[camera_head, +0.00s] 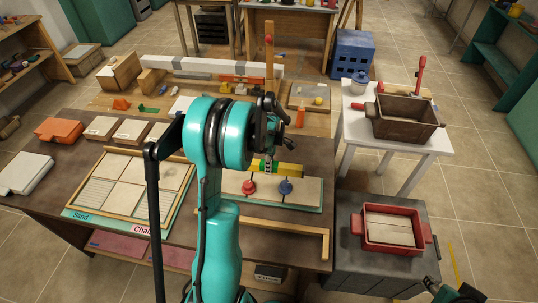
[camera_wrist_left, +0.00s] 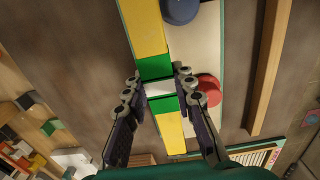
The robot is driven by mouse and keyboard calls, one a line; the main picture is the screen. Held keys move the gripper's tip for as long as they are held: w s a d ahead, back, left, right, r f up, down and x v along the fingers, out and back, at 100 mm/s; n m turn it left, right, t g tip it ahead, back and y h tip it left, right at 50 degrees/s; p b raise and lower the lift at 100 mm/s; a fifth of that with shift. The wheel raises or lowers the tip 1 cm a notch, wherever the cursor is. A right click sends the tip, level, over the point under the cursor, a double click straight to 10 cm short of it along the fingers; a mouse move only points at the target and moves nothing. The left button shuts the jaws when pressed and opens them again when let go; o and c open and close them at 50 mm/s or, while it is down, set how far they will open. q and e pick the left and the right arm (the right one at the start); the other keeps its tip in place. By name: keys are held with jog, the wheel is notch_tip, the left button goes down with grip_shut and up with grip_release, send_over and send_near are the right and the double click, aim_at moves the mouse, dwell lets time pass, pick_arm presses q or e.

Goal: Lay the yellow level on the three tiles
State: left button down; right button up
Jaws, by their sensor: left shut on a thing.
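The yellow level (camera_wrist_left: 148,28) has green bands and a pale middle; in the head view its yellow end (camera_head: 289,170) shows past my left arm. My left gripper (camera_wrist_left: 156,86) is shut on its middle, one finger on each side; in the head view the gripper (camera_head: 268,163) is partly covered by my arm. The pale tiles (camera_head: 312,190) form a strip on a green-edged base, with a red knob (camera_head: 249,187) and a blue knob (camera_head: 285,187) on it. The level runs along the strip's far edge. I cannot tell whether it touches the tiles. My right gripper (camera_head: 457,293) shows only in part at the bottom right.
A wooden-framed panel tray (camera_head: 185,199) lies left of the strip, and a wooden L-shaped frame (camera_head: 326,245) lies in front. A red tray (camera_head: 362,240) sits on a grey stand to the right. A brown box (camera_head: 404,126) stands on the white table (camera_head: 372,145).

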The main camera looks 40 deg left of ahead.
pick_arm(q)
jog(key=shift+w+a, duration=0.15)
jog(key=shift+w, duration=0.05)
jog(key=shift+s+r, duration=0.1)
jog(key=shift+f+b, duration=0.2)
jog(key=shift+b, duration=0.1)
jog(key=shift+f+b, duration=1.55)
jog(key=shift+f, duration=0.25)
jog(key=shift+f, duration=0.25)
jog(key=c, duration=1.2)
grip_release()
